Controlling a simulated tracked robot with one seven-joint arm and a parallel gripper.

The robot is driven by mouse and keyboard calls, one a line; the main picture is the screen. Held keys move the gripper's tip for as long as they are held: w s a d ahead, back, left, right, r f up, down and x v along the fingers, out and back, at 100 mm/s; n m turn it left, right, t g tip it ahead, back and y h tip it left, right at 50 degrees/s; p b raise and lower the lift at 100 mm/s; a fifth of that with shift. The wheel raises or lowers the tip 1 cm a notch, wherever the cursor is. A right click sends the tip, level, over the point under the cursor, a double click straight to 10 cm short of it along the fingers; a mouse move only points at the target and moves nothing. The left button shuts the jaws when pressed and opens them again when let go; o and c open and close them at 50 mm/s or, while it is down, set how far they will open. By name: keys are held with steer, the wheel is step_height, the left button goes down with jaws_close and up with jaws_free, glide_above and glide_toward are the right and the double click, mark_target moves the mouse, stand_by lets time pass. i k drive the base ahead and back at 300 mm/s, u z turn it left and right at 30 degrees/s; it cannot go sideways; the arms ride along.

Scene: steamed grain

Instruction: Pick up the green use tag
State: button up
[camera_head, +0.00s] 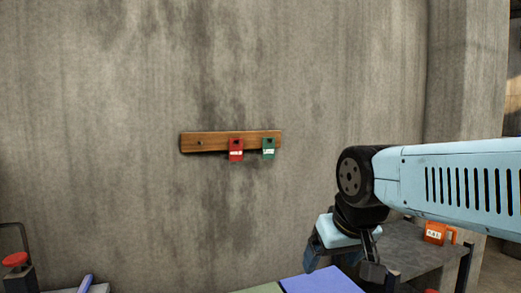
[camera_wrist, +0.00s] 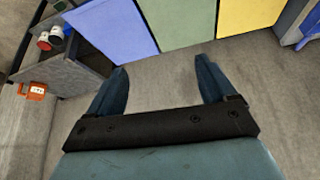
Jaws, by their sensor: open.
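The green use tag (camera_head: 268,149) hangs on the right end of a wooden rail (camera_head: 218,141) on the concrete wall in the head view. A red tag (camera_head: 236,150) hangs just left of it on the same rail. My gripper (camera_head: 345,268) is low and to the right of the tags, well apart from them, pointing down. In the wrist view my gripper (camera_wrist: 164,82) has its two fingers spread with nothing between them. The green tag does not show in the wrist view.
A grey side table (camera_head: 420,245) with an orange tagged item (camera_head: 436,232) stands at the right. Blue (camera_wrist: 115,28), green (camera_wrist: 177,20) and yellow (camera_wrist: 250,15) panels lie below. A red-topped object (camera_head: 15,260) is at lower left. The wall around the rail is clear.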

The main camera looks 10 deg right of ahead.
mark_target(269, 149)
steer(key=u, duration=1.1)
steer(key=k, duration=1.05)
steer(key=z, duration=0.9)
steer(key=i, duration=1)
steer(key=u, duration=0.05)
